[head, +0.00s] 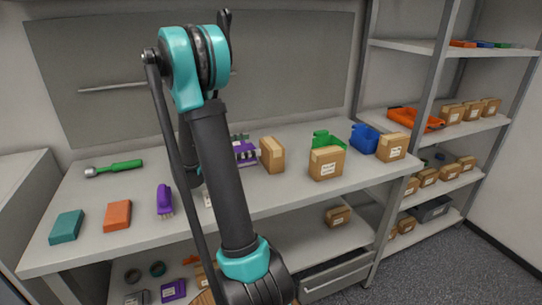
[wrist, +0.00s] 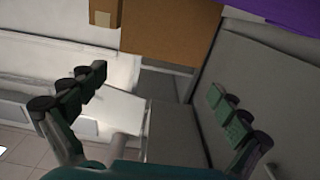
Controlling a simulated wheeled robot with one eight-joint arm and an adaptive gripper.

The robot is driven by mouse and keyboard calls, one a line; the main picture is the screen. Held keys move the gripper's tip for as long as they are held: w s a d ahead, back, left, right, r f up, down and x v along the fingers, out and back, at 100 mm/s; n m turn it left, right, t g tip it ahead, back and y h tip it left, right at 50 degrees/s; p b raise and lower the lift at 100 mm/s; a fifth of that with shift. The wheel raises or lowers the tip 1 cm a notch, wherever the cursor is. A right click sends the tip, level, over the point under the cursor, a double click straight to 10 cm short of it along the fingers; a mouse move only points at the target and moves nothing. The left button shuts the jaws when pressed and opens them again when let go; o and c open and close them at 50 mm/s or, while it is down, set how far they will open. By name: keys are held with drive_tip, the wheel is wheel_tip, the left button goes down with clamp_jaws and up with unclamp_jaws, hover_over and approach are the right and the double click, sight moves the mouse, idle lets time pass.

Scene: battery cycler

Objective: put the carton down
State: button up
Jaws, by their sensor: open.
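Several brown cartons are in view. In the head view one carton (head: 272,155) stands upright on the workbench (head: 290,193), just right of my arm. A labelled carton (head: 326,164) stands to its right, and another carton (head: 391,148) is farther right. In the wrist view a large brown carton (wrist: 170,32) lies beyond my fingertips, with part of a second carton (wrist: 103,13) to its left. My gripper (wrist: 160,98) is open, its green-padded fingers wide apart with nothing between them. In the head view it is mostly hidden behind my arm.
A purple bin (head: 245,153) is partly hidden by my arm. Green (head: 328,141) and blue (head: 364,139) bins stand behind the cartons. A purple brush (head: 164,199), an orange block (head: 118,215) and a teal block (head: 67,226) lie left. A shelf rack (head: 436,129) stands right.

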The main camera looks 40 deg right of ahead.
sight(272, 143)
drive_tip(key=shift+s+d+f, duration=0.15)
drive_tip(key=shift+d+f, duration=0.2)
drive_tip(key=shift+d, duration=0.2)
drive_tip(key=shift+s+d+f, duration=0.15)
drive_tip(key=shift+d+f, duration=0.15)
drive_tip(key=shift+d, duration=0.2)
drive_tip(key=shift+x, duration=2.65)
drive_tip(key=shift+c, duration=0.5)
drive_tip(key=c, duration=1)
wheel_tip(272, 143, up, 20)
